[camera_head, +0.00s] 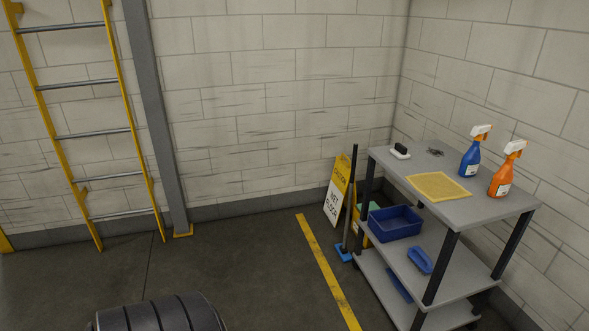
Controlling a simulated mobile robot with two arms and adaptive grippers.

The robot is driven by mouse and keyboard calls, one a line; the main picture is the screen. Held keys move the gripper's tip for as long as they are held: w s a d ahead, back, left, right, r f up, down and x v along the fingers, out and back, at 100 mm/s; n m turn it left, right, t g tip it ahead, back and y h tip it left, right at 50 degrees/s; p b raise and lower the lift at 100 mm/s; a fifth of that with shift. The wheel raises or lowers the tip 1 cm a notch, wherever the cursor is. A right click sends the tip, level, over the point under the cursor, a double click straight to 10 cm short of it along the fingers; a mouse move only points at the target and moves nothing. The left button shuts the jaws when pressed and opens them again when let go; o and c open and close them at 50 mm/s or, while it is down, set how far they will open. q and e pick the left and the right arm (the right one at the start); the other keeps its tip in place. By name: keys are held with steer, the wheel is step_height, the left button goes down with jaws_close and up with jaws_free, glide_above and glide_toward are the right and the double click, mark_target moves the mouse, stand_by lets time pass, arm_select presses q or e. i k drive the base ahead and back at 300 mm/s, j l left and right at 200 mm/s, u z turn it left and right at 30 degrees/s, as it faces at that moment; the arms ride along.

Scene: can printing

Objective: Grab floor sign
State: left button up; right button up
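The yellow and white floor sign (335,197) with "CAUTION WET FLOOR" on it stands upright on the floor near the back wall, just left of the cart. A dark-handled tool (349,205) with a blue foot stands in front of its right side and hides part of it. Neither of my grippers is in view.
A grey cart (478,208) stands at the right, holding a blue spray bottle (470,160), an orange spray bottle (501,183), a yellow cloth (438,187) and a blue bin (394,224). A yellow ladder (75,136) is at the left.

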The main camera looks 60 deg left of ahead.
mark_target(337, 193)
steer(key=u, duration=1.5)
steer(key=i+j+u, duration=0.3)
steer(key=i, duration=0.8)
steer(key=i+u, duration=0.3)
steer(key=i, duration=0.85)
